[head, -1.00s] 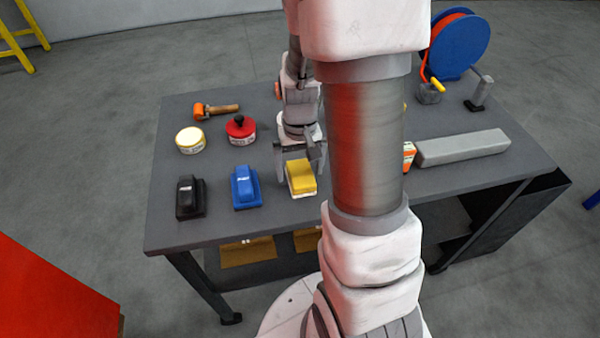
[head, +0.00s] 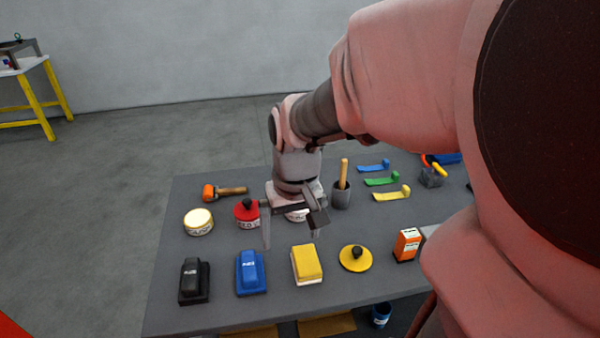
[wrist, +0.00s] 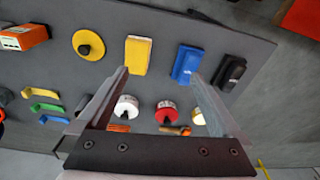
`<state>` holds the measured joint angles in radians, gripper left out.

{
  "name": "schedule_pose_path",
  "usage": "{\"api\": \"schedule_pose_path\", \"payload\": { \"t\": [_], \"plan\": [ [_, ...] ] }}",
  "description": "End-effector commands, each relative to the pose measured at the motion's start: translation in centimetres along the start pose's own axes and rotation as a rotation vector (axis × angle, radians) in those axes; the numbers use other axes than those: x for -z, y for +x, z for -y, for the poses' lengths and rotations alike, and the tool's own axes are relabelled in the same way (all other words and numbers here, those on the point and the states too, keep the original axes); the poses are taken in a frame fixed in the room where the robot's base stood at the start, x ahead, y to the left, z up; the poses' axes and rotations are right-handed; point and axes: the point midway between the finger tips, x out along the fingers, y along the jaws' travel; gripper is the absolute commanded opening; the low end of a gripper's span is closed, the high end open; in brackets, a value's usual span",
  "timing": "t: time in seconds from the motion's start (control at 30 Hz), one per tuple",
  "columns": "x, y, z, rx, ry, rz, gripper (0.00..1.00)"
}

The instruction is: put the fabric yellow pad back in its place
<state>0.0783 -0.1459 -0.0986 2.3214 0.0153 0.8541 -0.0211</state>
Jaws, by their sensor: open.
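A yellow block-shaped pad with a white underside (head: 307,264) lies on the grey table near its front edge, between a blue block and a round yellow disc. It also shows in the wrist view (wrist: 138,54). My gripper (head: 292,234) is open and empty, above the table and behind the pad in the head view. In the wrist view my open fingers (wrist: 160,76) point toward the row of blocks, with the pad near the left fingertip. The pad looks apart from both fingers.
A black block (head: 194,281), a blue block (head: 250,272) and a yellow disc with a black knob (head: 355,258) share the front row. Behind stand a red-lidded tin (head: 246,214), a cream-topped tin (head: 198,221) and a mallet (head: 225,191). An orange box (head: 407,245) is to the right.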

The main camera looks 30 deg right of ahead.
Motion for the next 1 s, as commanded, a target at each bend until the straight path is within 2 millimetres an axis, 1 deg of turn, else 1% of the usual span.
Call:
{"api": "schedule_pose_path", "payload": {
  "t": [0.03,0.2,0.3,0.4,0.53,0.67,1.0],
  "plan": [
    [-0.2,-4.4,1.1,0.013,-0.034,-0.143,1.0],
    [-3.2,-7.4,2.7,0.021,-0.096,-0.251,1.0],
    [-4.8,-8.6,3.2,0.021,-0.122,-0.304,1.0],
    [-6.0,-9.3,3.6,0.022,-0.143,-0.344,1.0],
    [-7.0,-9.6,3.9,0.023,-0.159,-0.371,1.0],
    [-7.2,-9.7,4.0,0.024,-0.164,-0.378,1.0],
    [-7.2,-9.7,4.0,0.025,-0.164,-0.377,1.0]
  ]
}}
